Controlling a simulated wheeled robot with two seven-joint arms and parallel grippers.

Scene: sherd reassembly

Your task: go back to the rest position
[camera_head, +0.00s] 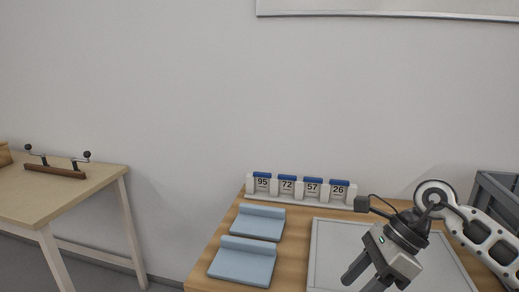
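My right gripper (357,283) comes in from the right side of the picture and points down and to the left, above the pale grey tray on the wooden table. Its two dark fingers stand apart with nothing visible between them. The fingertips are close to the lower picture edge. My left gripper is not in view. No sherds can be seen in this view.
The pale grey tray (320,250) lies partly under my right arm. Two light blue ledged stands (258,223) (242,262) are left of it. A white numbered rack (300,196) stands behind, a grey crate (497,196) at right. Another table (60,195) is left, across a floor gap.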

